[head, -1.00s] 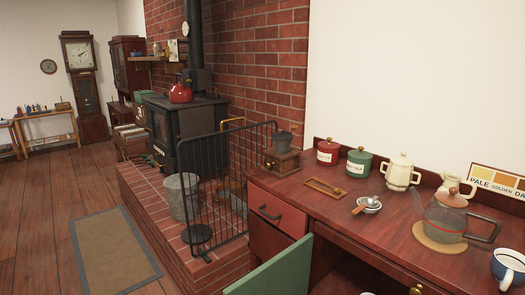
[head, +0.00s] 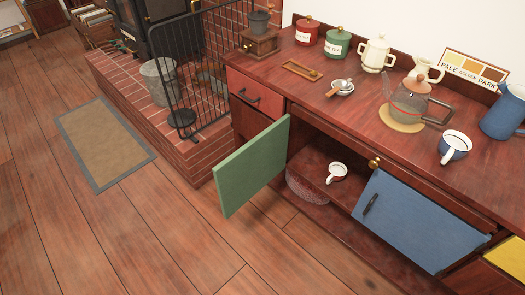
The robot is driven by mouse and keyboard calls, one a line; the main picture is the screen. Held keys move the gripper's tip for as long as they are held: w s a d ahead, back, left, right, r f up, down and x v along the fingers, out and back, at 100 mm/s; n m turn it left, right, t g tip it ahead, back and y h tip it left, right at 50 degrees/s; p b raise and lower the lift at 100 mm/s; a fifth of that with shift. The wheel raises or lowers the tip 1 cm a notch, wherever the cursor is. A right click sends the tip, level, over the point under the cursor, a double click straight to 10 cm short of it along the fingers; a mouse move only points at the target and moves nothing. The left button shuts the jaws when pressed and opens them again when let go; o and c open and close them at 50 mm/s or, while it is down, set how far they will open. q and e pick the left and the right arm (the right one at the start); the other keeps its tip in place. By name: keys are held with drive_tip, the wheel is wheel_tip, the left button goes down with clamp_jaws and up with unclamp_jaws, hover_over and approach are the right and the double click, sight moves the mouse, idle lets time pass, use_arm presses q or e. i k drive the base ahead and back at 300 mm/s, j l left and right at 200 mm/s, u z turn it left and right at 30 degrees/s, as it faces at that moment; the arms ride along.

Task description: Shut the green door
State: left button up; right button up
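The green door (head: 252,167) of the wooden sideboard (head: 350,122) stands open in the head view. It swings out from the left side of an open compartment, its free edge pointing out over the floor. Neither of my grippers shows in the head view.
A blue door (head: 415,222) is to the right of the open compartment, and a red drawer (head: 256,94) is at the left. A teapot, cups and canisters stand on top. A brick hearth (head: 165,125) with a black guard is to the left. The wooden floor in front is clear.

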sight(238, 178)
drive_tip(key=i+j+z, duration=0.1)
drive_tip(key=z, duration=0.3)
drive_tip(key=j+z, duration=0.2)
drive_tip(key=z, duration=0.15)
drive_tip(key=i+j+z, duration=0.15)
drive_tip(key=z, duration=0.25)
drive_tip(key=j+z, duration=0.2)
drive_tip(key=z, duration=0.2)
drive_tip(key=j+z, duration=0.2)
drive_tip(key=j, duration=0.6)
drive_tip(key=j+z, duration=0.15)
drive_tip(key=j, duration=0.65)
drive_tip(key=k+j+z, duration=0.2)
drive_tip(key=j, duration=0.6)
